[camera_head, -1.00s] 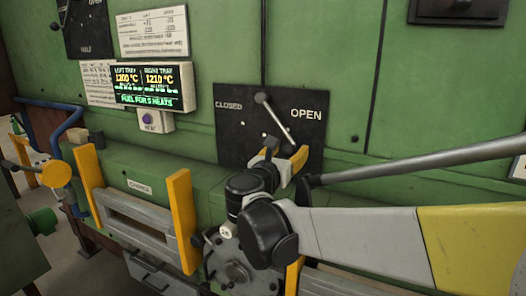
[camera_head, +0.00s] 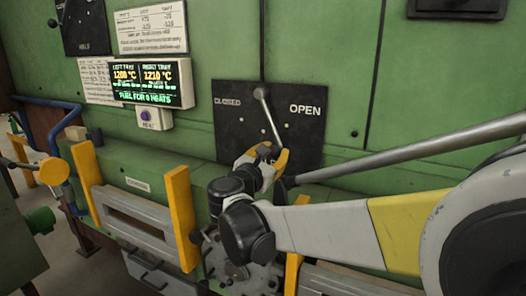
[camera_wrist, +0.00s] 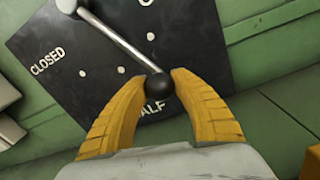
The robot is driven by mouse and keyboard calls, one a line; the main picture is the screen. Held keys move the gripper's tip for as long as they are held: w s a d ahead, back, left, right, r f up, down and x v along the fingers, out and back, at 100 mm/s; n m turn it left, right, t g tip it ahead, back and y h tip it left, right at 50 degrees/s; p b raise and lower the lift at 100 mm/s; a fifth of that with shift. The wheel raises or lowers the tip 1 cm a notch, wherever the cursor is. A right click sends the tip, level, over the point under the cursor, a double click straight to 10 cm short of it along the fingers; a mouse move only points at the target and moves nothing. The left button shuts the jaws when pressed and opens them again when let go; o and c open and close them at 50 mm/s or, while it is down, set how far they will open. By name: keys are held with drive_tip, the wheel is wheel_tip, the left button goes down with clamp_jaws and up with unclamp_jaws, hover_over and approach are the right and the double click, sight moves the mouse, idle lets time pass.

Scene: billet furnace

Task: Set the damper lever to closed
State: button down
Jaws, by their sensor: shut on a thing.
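The damper lever (camera_head: 270,117) is a grey metal rod on a black plate (camera_head: 231,136) marked CLOSED at left and OPEN at right. It hangs from its upper pivot and slants down, slightly right. In the wrist view the lever (camera_wrist: 120,41) ends in a black ball knob (camera_wrist: 160,86), close to the partly covered word HALF. My gripper (camera_head: 267,158) has yellow fingers at the lever's lower end. In the wrist view my gripper (camera_wrist: 161,84) is shut on the knob, a fingertip at each side.
A lit display (camera_head: 152,84) and a small button box (camera_head: 148,118) are on the green wall left of the plate. Below are yellow uprights (camera_head: 180,217) beside a charge slot. A long grey bar (camera_head: 410,148) runs across the right, close to my arm.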

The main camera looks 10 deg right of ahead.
drive_tip(key=w+a+r+m+p, duration=0.2)
drive_tip(key=w+a+m+p, duration=0.1)
drive_tip(key=w+a+m, duration=0.7)
drive_tip(key=shift+a+r+m+h, duration=0.2)
drive_tip(key=shift+a+m+h, duration=0.1)
drive_tip(key=shift+a+m, duration=1.45)
drive_tip(key=shift+a, duration=0.15)
drive_tip(key=c, duration=1)
unclamp_jaws()
drive_tip(key=shift+s+a, duration=0.1)
drive_tip(key=v, duration=1.1)
drive_tip(key=shift+s+a, duration=0.25)
drive_tip(key=shift+s, duration=0.1)
